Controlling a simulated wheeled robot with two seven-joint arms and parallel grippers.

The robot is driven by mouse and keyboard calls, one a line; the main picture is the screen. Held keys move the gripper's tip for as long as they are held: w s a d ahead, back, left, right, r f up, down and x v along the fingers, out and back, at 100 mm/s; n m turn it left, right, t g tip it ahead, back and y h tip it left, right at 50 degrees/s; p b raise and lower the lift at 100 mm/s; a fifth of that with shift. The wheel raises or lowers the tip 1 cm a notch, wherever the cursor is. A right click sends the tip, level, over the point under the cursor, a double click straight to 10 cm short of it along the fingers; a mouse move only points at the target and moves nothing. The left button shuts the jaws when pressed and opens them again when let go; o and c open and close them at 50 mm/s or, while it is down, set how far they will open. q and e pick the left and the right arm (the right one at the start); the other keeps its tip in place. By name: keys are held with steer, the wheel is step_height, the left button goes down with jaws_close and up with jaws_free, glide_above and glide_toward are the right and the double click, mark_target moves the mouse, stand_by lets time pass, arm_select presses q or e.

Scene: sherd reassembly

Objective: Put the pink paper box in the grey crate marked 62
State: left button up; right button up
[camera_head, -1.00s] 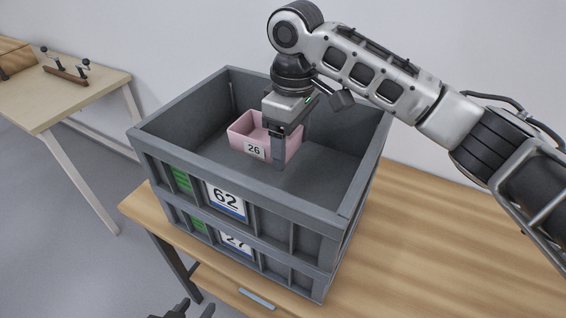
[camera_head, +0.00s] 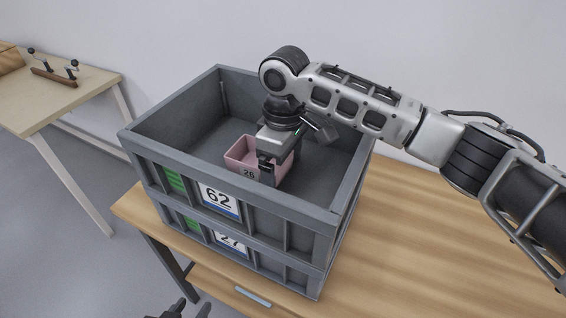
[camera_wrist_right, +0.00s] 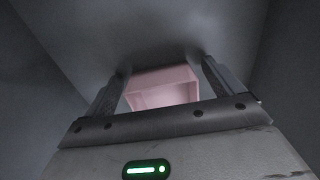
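The pink paper box (camera_head: 236,156), labelled 26, is upright and low inside the grey crate marked 62 (camera_head: 275,205). My right gripper (camera_head: 267,172) reaches down into the crate and is shut across the box, with one finger over its front wall beside the label. In the right wrist view the pink box (camera_wrist_right: 165,90) lies between the two fingers. I cannot tell whether its base touches the crate floor. My left gripper (camera_head: 189,309) shows only as dark fingertips, apart and empty, at the bottom edge of the head view.
Crate 62 is stacked on another grey crate marked 27 (camera_head: 229,241). Both stand at the left end of a wooden table (camera_head: 430,260), which is clear to the right. A second table (camera_head: 60,100) with a brown handled object (camera_head: 54,77) stands at the far left.

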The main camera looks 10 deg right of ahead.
step_height(320, 180, up, 12)
steer(key=shift+w+r, duration=0.15)
stand_by(0.6)
steer(key=shift+d, duration=0.1)
